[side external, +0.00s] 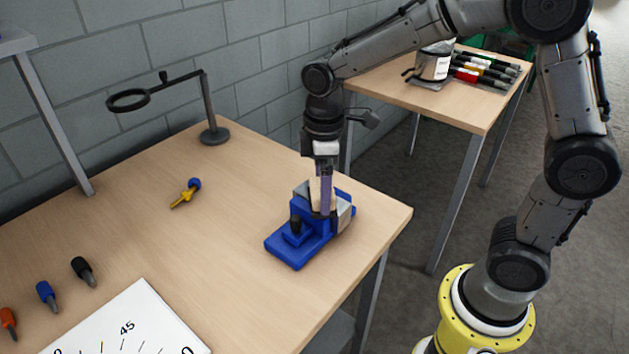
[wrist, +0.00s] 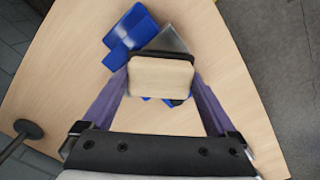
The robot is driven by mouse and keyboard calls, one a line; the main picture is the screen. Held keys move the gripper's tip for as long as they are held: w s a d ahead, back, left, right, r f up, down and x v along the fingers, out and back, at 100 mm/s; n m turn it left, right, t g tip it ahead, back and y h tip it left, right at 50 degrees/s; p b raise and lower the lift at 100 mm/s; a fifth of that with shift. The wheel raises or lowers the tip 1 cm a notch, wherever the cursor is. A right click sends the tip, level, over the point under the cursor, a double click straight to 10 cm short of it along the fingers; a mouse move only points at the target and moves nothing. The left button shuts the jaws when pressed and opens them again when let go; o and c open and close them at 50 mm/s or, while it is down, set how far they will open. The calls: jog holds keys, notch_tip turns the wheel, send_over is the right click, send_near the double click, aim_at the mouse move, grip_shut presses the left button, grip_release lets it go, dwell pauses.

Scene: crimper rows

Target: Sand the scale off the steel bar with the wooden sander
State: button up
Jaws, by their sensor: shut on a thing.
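My gripper (wrist: 160,88) is shut on the wooden sander (wrist: 160,77), a pale wood block with a dark edge. In the side view, my gripper (side external: 322,208) points down and holds the sander (side external: 315,191) over a blue vise (side external: 291,252) near the table's right corner. The vise also shows in the wrist view (wrist: 131,27). A grey metal piece (wrist: 170,40), which may be the steel bar or a vise jaw, shows just beyond the sander. The sander hides most of what lies beneath it, so I cannot tell whether it touches the bar.
A ring stand (side external: 213,134) stands at the table's back. A yellow and blue tool (side external: 186,193) lies mid-table. Several short-handled tools, including a black one (side external: 83,271), and a white angle sheet (side external: 130,325) are at the left front. A second table (side external: 475,113) stands behind.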

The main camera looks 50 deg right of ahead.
jog(key=shift+s+r, duration=0.1)
jog(key=shift+s, duration=0.3)
jog(key=shift+r, duration=4)
jog(key=shift+w, duration=0.1)
